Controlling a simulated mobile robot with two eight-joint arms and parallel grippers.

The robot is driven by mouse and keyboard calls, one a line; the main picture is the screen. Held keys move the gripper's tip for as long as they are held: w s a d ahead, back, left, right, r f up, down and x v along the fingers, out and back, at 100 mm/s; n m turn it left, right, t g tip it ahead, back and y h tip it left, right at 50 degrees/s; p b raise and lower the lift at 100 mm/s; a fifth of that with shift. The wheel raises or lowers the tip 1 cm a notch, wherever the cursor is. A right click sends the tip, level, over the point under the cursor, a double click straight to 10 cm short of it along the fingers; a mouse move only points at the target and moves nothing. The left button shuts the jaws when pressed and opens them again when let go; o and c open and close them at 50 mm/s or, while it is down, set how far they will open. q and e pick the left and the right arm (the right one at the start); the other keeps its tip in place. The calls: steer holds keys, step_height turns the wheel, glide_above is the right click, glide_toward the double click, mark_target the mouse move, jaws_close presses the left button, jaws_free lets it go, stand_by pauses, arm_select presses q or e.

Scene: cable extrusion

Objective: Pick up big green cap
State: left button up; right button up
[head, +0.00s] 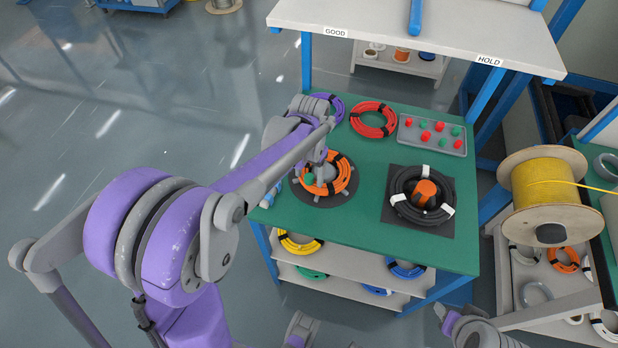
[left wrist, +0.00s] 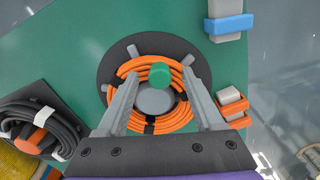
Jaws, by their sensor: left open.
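The big green cap (left wrist: 160,74) sits at the inner edge of an orange cable coil (left wrist: 175,122), beside a grey round hub (left wrist: 155,101). In the head view the green cap (head: 310,179) is partly hidden by my left gripper (head: 322,172). My left gripper (left wrist: 160,80) is open, with one finger on each side of the cap in the wrist view. I cannot tell whether the fingers touch it or how high they are above it.
A grey tray (head: 436,152) holds several small red and green caps at the back right. A red coil (head: 373,119) lies beside it. A yellow spool (head: 548,195) is farther right.

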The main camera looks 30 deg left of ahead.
arm_select(q)
jaws_close()
stand_by(0.3)
step_height(320, 180, up, 10)
steer(key=p, duration=0.1)
stand_by(0.5)
